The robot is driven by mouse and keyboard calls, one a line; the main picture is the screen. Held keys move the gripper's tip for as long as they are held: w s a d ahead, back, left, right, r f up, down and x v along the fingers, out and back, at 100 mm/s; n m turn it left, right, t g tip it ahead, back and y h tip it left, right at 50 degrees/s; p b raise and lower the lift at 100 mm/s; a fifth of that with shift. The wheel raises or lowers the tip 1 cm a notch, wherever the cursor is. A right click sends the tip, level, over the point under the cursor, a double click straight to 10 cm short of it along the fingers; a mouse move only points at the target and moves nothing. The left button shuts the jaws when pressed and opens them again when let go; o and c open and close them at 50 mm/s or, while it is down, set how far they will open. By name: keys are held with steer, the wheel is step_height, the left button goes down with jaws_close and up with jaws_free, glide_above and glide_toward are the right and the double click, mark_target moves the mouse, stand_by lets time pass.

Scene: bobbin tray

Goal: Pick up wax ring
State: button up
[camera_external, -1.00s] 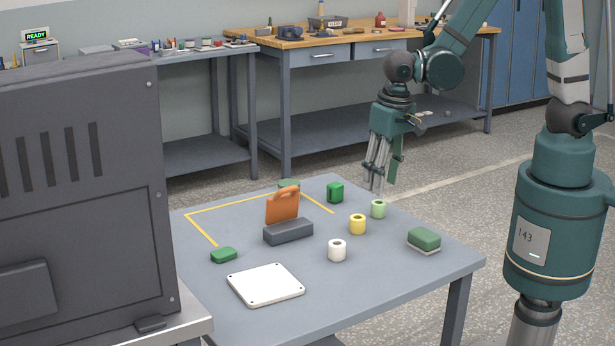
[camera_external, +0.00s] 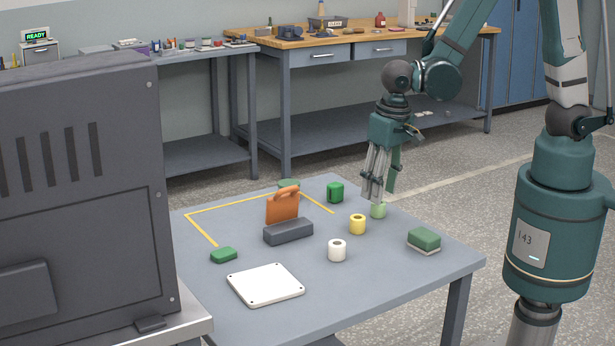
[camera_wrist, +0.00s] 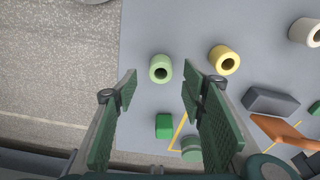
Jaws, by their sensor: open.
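Three ring-like hollow cylinders stand upright on the grey table: a light green one (camera_external: 378,211), a yellow one (camera_external: 357,224) and a white one (camera_external: 337,250). I cannot tell by looks alone which is the wax ring. My gripper (camera_external: 373,199) is open and empty, pointing down just above the light green cylinder and partly in front of it. In the wrist view, the light green cylinder (camera_wrist: 160,68) shows between and just ahead of my fingertips (camera_wrist: 158,83). The yellow cylinder (camera_wrist: 224,60) is to their right, and the white one (camera_wrist: 306,32) farther right.
A dark green block (camera_external: 335,192) stands behind. A green-topped pad (camera_external: 424,239) lies at right, a white plate (camera_external: 265,285) and a small green block (camera_external: 223,255) at left. The table's edge is near my gripper.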

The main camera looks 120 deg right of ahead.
mark_target(378, 209)
steer(key=shift+w+d+f+b, duration=0.15)
steer(key=shift+f+b, duration=0.4)
steer(key=shift+f, duration=0.75)
steer(key=shift+s+d+f+b, duration=0.15)
steer(key=shift+f+b, duration=0.35)
steer(key=shift+f, duration=0.75)
steer(key=shift+w, duration=0.1)
steer(key=c, duration=0.8)
